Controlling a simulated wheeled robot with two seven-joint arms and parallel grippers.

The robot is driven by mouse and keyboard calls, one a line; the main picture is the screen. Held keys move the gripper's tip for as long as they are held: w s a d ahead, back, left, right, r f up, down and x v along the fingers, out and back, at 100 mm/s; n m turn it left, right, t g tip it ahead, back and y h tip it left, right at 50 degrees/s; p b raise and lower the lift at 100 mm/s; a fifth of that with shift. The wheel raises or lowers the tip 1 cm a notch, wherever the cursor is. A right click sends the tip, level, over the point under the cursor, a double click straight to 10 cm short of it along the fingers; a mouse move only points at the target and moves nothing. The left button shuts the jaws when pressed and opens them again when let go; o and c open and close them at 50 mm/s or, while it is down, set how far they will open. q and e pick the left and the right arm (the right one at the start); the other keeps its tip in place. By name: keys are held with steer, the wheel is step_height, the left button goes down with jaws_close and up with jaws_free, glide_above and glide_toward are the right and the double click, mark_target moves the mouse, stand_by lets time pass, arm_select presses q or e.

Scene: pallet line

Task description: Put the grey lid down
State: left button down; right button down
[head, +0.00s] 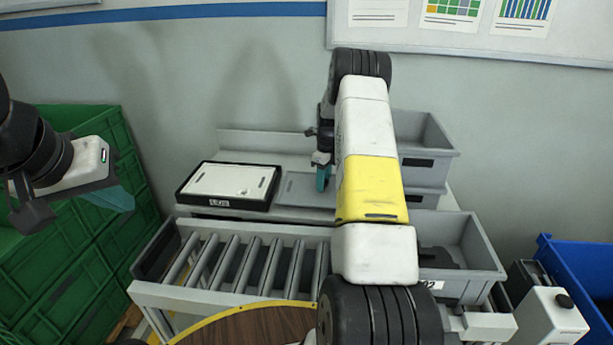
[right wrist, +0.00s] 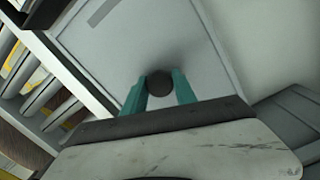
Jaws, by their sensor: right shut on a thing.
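The grey lid (head: 300,190) is a flat panel at the back bench, partly hidden behind my right arm in the head view. It fills much of the right wrist view (right wrist: 125,45), with a round dark knob (right wrist: 159,83) on it. My right gripper (right wrist: 160,92) is shut on this knob, with one teal finger on each side. In the head view, its teal finger (head: 322,178) shows at the lid. I cannot tell whether the lid rests on the bench or hangs just above it. My left gripper (head: 80,205) is at the far left, away from the lid; its opening is unclear.
A black-rimmed tray with a white panel (head: 232,181) sits left of the lid on the bench. A roller conveyor (head: 245,262) runs in front. Grey bins (head: 425,145) stand at the right, green crates (head: 75,255) at the left, a blue bin (head: 575,280) at far right.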

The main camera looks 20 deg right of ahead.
steer(key=shift+f, duration=0.9)
steer(key=c, duration=1)
jaws_free()
steer(key=shift+f, duration=0.15)
